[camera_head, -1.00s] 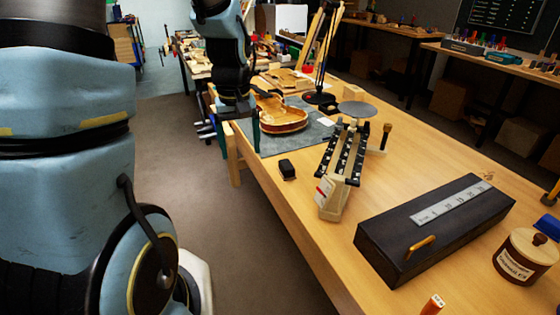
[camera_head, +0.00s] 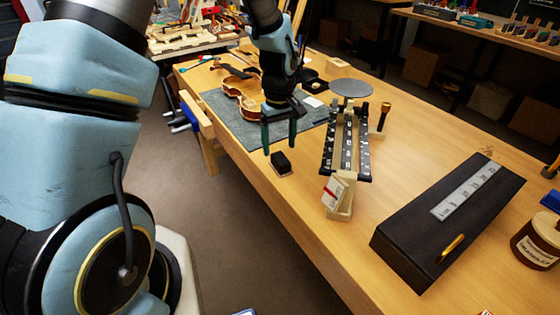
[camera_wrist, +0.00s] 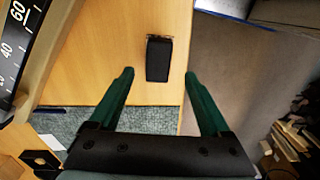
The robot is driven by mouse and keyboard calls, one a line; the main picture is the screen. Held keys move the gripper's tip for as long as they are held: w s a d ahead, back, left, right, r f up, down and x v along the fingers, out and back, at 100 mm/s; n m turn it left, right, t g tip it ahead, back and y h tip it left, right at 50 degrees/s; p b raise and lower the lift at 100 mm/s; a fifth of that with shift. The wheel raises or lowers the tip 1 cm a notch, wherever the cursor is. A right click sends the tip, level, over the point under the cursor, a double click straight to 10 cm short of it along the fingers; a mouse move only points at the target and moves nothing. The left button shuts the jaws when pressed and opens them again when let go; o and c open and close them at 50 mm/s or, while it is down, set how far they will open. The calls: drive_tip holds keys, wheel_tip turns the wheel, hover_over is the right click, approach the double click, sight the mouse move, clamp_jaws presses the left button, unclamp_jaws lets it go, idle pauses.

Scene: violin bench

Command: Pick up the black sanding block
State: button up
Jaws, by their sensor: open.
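The black sanding block (camera_head: 281,162) is a small dark block lying on the wooden bench near its left edge, just in front of the grey mat. In the wrist view the block (camera_wrist: 159,58) stands ahead of the fingertips, roughly midway between their lines. My gripper (camera_head: 279,149) has two green fingers pointing down, just behind and above the block in the head view. In the wrist view my gripper (camera_wrist: 158,74) is open with nothing between its fingers. I cannot tell the exact height of the fingertips above the bench.
A scale-marked stand (camera_head: 348,150) is right of the block. A long black case (camera_head: 410,240) and a labelled wooden jar (camera_head: 537,242) are further right. A violin body (camera_head: 240,97) lies on the grey mat (camera_head: 222,112). The bench edge drops to the floor at left.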

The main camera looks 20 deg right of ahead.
sight(281, 158)
drive_tip(key=shift+s+d+f+p, duration=0.15)
drive_tip(key=shift+f+p, duration=1.05)
drive_tip(key=shift+f, duration=1.55)
clamp_jaws()
